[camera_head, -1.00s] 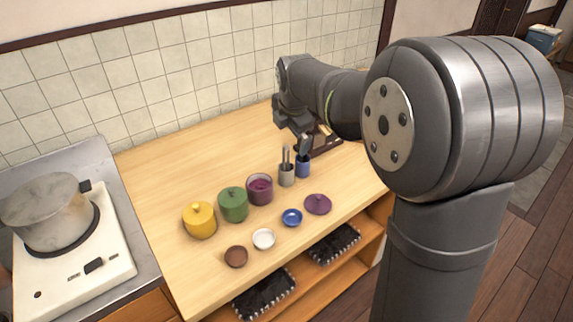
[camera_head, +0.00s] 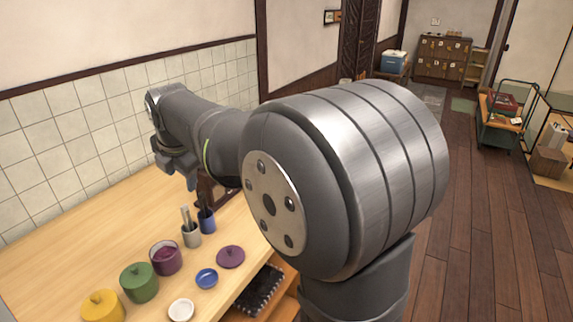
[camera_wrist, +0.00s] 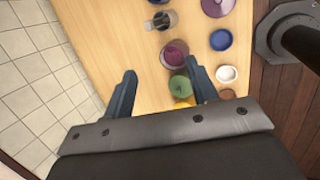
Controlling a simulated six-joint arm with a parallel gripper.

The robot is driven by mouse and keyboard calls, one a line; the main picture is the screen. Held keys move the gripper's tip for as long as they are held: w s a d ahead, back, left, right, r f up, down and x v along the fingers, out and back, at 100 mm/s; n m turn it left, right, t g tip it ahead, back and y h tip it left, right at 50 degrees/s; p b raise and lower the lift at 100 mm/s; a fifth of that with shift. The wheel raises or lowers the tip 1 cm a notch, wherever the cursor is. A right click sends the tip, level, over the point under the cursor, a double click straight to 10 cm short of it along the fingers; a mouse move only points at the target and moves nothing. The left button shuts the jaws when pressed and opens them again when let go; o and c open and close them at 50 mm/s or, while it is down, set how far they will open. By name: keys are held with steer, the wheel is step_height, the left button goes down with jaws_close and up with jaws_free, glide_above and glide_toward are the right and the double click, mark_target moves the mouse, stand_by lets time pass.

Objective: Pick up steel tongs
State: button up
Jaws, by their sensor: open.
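Slim steel utensils (camera_head: 186,215), which look like the tongs, stand in a grey cup (camera_head: 191,237) on the wooden counter. The cup also shows near the top of the wrist view (camera_wrist: 170,18), with a grey piece (camera_wrist: 148,23) sticking out to the left. I cannot make out the tongs' full shape. My gripper (camera_wrist: 161,69) is open and empty, its two dark fingers spread apart. In the head view, my gripper (camera_head: 176,172) hangs above the counter, up and slightly left of the grey cup, clear of it.
A blue cup (camera_head: 206,221) stands right beside the grey cup. A purple jar (camera_head: 165,258), green pot (camera_head: 139,284) and yellow pot (camera_head: 102,306) line up to the left. A purple lid (camera_head: 230,257), blue bowl (camera_head: 206,279) and white bowl (camera_head: 181,310) lie in front. The counter's back is clear.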

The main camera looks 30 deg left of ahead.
steer(key=shift+c, duration=0.4)
steer(key=w+a+f+m+g+h, duration=0.1)
steer(key=w+a+f+m+h, duration=0.2)
steer(key=m, duration=0.6)
steer(key=w+a+f+m+g+h, duration=0.1)
steer(key=w+a+f+m, duration=0.1)
steer(key=a+m, duration=0.55)
steer(key=shift+m, duration=0.55)
steer(key=f, duration=0.5)
steer(key=d+f, duration=0.1)
steer(key=f, duration=1)
steer(key=shift+d+f, duration=0.35)
steer(key=shift+f, duration=0.05)
jaws_close()
